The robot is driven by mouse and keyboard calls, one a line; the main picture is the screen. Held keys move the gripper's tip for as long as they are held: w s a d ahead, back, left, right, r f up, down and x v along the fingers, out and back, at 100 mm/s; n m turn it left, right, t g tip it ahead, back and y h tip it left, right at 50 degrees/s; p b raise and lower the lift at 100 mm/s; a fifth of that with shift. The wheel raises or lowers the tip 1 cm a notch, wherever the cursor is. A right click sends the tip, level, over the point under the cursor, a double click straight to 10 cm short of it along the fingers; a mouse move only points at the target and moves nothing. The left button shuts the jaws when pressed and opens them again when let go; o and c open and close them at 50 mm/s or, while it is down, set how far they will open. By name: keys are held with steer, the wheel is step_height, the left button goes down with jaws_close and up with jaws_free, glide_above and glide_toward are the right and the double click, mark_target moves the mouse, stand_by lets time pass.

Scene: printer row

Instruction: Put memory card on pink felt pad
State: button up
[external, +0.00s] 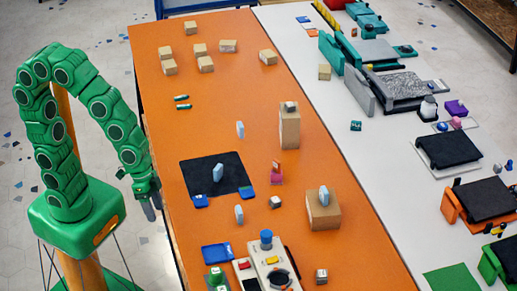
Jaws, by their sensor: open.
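My gripper (151,207) hangs at the left edge of the orange table, open and empty, far from the pink item. A small pink item (277,179) sits near the table's middle with a pinkish upright piece on it; whether it is the pink felt pad is too small to tell. I cannot tell for sure which thing is the memory card.
Pale blue upright pieces stand on the mat (218,173), behind it (240,129) and in front (239,214). Wooden blocks (289,130) (322,213) stand to the right. A white device (267,268) and blue tray (217,253) are at the front. Printers (447,150) line the white table.

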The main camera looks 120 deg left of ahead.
steer(key=s+d+r+m+g, duration=0.1)
steer(key=s+r+g, duration=0.1)
steer(key=s, duration=0.9)
steer(key=s+d+r+m+g+y, duration=0.1)
steer(key=s+r+m+g, duration=0.1)
steer(key=s, duration=0.8)
steer(key=shift+s+d+r+g, duration=0.3)
steer(key=shift+r+g, duration=0.2)
steer(key=shift+g, duration=0.2)
